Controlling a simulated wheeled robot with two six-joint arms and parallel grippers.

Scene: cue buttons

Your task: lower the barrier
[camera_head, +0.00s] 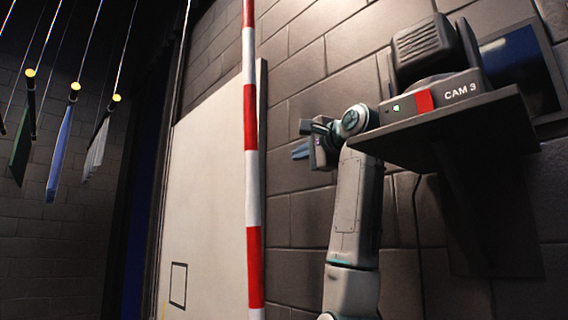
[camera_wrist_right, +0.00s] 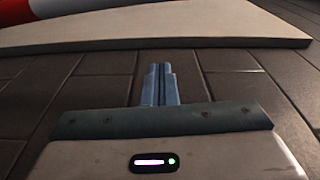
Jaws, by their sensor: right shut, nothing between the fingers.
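The barrier is a red and white striped pole (camera_head: 251,120) that stands upright in the middle of the head view. Both its ends are out of frame. A part of a red and white striped thing, which looks like the pole (camera_wrist_right: 65,6), shows at the top left of the right wrist view. My right gripper (camera_head: 297,152) is to the right of the pole, apart from it in the picture. Its blue fingers (camera_wrist_right: 160,72) are shut together with nothing between them. My left gripper is in neither view.
A pale panel (camera_head: 205,170) stands behind the pole. Dark, blue and grey cloths (camera_head: 60,150) hang at the left.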

